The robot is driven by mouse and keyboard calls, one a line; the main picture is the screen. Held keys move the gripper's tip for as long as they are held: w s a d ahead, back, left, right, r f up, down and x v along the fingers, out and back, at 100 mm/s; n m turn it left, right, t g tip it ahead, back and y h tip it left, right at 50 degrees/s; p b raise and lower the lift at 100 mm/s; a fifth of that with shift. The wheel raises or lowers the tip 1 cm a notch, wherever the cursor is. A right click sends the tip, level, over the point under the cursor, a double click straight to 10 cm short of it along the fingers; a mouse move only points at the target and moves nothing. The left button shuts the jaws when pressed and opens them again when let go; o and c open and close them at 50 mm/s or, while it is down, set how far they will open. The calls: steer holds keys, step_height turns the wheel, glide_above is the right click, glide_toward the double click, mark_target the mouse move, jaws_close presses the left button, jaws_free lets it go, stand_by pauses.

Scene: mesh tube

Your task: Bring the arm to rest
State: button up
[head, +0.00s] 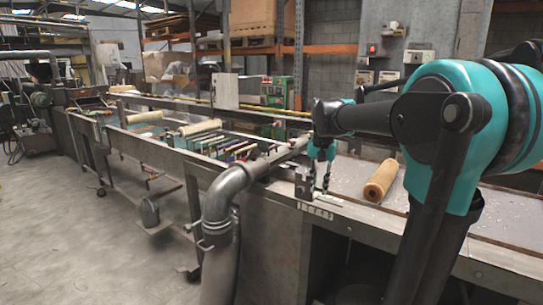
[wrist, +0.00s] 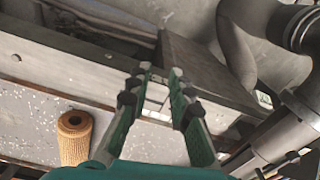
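My gripper (head: 320,190) points down over the front edge of the metal bench, in front of my teal and black arm. In the wrist view its two green and black fingers (wrist: 160,76) stand apart, with a clear gap and nothing held between them. A tan mesh tube (head: 381,181) lies on its side on the speckled bench top, to the right of my gripper and apart from it. The tube also shows at the lower left of the wrist view (wrist: 75,137), with its dark open end visible.
A large grey metal pipe (head: 225,205) rises in front of the bench, left of my gripper. A long machine frame with colourful parts (head: 225,147) runs back to the left. A small dark block (head: 304,185) sits at the bench edge beside my gripper. Open floor (head: 90,245) lies left.

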steer(key=s+d+f+n+t, duration=0.1)
steer(key=s+f+n, duration=0.1)
steer(key=s+f, duration=0.8)
steer(key=s+d+f+n+t, duration=0.2)
steer(key=s+f+n, duration=0.1)
steer(key=s+f, duration=0.7)
step_height(320, 180, down, 3)
steer(key=shift+s+d+r+t, duration=0.1)
steer(key=shift+s+d+t, duration=0.05)
steer(key=shift+d+t, duration=0.15)
